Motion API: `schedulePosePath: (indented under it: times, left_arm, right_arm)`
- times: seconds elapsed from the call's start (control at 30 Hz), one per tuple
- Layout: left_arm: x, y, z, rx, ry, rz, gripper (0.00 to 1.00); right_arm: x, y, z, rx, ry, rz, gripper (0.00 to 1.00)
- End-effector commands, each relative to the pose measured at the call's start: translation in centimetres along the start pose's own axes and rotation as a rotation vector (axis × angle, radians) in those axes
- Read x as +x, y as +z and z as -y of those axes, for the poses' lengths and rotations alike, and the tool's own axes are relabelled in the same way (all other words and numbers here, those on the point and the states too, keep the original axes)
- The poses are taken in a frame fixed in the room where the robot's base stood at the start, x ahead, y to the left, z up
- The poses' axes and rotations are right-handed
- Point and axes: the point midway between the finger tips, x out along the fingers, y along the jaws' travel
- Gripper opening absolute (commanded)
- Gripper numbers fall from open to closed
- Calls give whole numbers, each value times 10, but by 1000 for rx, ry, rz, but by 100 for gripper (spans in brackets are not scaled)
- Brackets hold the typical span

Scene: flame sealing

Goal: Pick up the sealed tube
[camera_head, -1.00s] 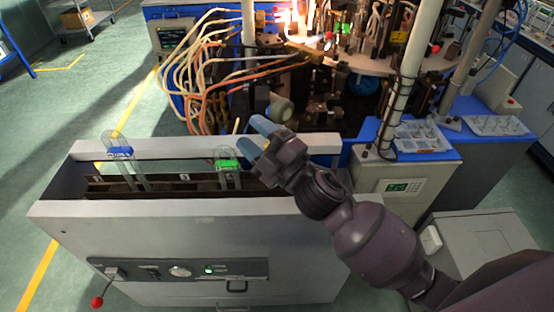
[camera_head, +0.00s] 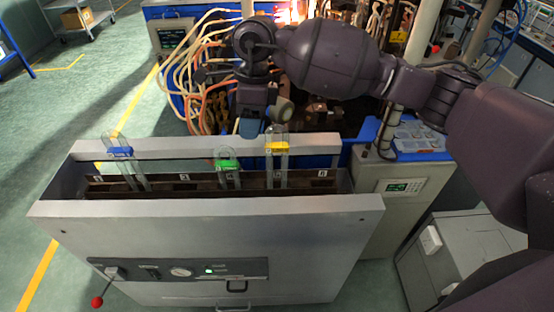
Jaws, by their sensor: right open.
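Three clear tubes stand in the numbered rack (camera_head: 205,187) inside the grey box. One has a blue band (camera_head: 120,152) and stands at the left near label 1. One has a green band (camera_head: 227,165) and stands near the middle by label 4. One has a yellow band (camera_head: 277,147) and stands right of the green one, left of label 6. I cannot tell which tube is sealed. My right gripper (camera_head: 250,128) points down with blue fingertips, above and behind the green and yellow tubes, apart from them. It is open and holds nothing visible. My left gripper is out of view.
The grey box (camera_head: 205,215) has a raised back wall and a front panel with a red-knobbed lever (camera_head: 97,301). Behind stands the machine with bundled hoses (camera_head: 190,85) and a bright flame area (camera_head: 290,14).

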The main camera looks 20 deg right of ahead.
Motion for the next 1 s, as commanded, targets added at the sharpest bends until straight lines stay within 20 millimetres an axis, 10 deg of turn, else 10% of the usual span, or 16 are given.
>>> schedulePosePath:
  times: [0.3, 1.0]
  left_arm:
    - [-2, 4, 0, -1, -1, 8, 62]
    - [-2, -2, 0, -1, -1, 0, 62]
  right_arm:
    - [-43, -36, 33, 40, -149, -257, 49]
    - [30, -61, 40, 40, -146, -257, 49]
